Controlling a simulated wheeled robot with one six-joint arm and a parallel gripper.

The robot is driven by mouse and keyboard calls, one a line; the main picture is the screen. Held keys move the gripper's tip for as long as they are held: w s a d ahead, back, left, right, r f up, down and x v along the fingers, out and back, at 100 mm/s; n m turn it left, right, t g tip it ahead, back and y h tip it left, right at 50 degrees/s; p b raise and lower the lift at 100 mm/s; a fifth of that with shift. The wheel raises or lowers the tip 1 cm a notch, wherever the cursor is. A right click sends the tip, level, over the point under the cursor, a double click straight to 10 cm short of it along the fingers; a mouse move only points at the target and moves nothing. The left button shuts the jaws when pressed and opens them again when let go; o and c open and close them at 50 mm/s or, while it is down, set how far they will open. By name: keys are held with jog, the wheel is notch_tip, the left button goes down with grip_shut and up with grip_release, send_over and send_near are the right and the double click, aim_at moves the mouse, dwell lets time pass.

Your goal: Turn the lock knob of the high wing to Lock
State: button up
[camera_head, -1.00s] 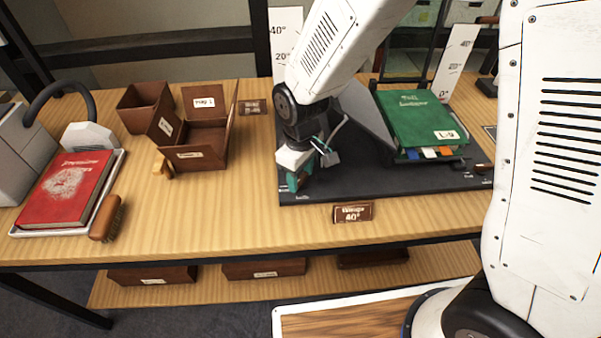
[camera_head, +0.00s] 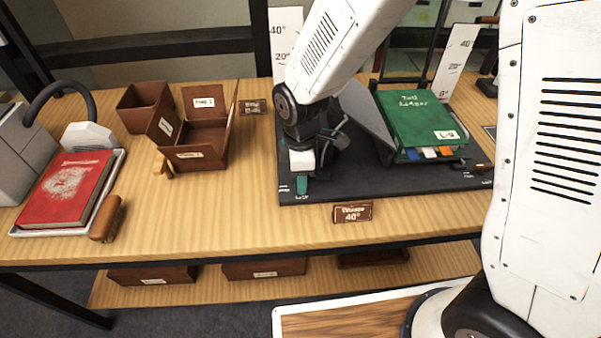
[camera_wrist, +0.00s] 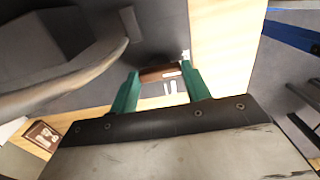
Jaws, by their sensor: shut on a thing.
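My gripper (camera_head: 302,186) points down at the front left corner of the dark cradle base (camera_head: 350,188). In the wrist view its green fingers (camera_wrist: 160,88) are shut on a brown lock knob (camera_wrist: 157,73), with small white marks beside it. In the head view this knob is hidden behind my gripper. The raised grey wing (camera_head: 366,112) slopes up at the left of the green ledger (camera_head: 416,117). The ledger rests on the right side of the cradle. Another brown knob (camera_head: 484,168) shows at the base's right end.
A sign reading "Wings 40°" (camera_head: 352,212) stands at the table's front. A brown open box (camera_head: 203,135) is to the left. A red book (camera_head: 66,188) lies on a tray with a brush (camera_head: 107,218) beside it. Bare tabletop (camera_head: 250,190) lies between box and cradle.

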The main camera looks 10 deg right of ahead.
jog(key=shift+w, duration=0.1)
dwell(0.4)
jog(key=o, duration=1)
jog(key=shift+r, duration=0.15)
notch_tip(320, 180, up, 8)
jog(key=shift+a+f, duration=0.1)
jog(key=shift+f, duration=0.1)
